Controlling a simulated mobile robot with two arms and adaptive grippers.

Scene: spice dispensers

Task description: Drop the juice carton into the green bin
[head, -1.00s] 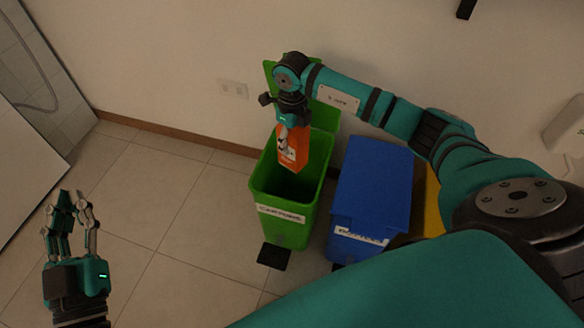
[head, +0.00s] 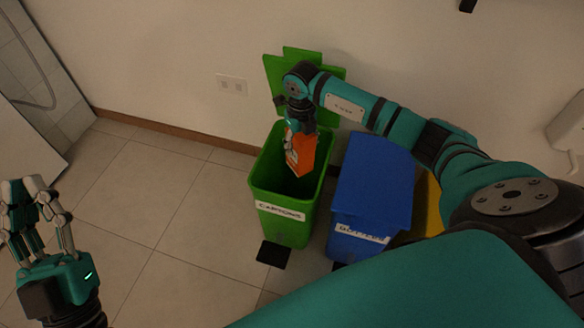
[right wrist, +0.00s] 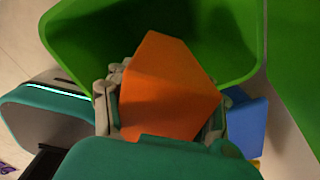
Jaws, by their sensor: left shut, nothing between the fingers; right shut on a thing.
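The orange juice carton (head: 302,155) is held by my right gripper (head: 293,146), over the open mouth of the green bin. In the right wrist view the carton (right wrist: 168,88) sits between the fingers of my right gripper (right wrist: 165,110), with the green bin's inside walls (right wrist: 205,35) behind it. The green bin (head: 280,222) stands on the floor with its lid raised at the back and a white label on its front. My left gripper (head: 32,188) is shut and empty at the far left, above the floor. The carton's lower end shows against the bin's dark inside.
A closed blue bin (head: 372,190) stands just right of the green bin, with a yellow bin (head: 429,205) partly hidden beyond it. A dark pedal (head: 273,253) juts out at the green bin's front. The tiled floor (head: 180,220) to the left is clear.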

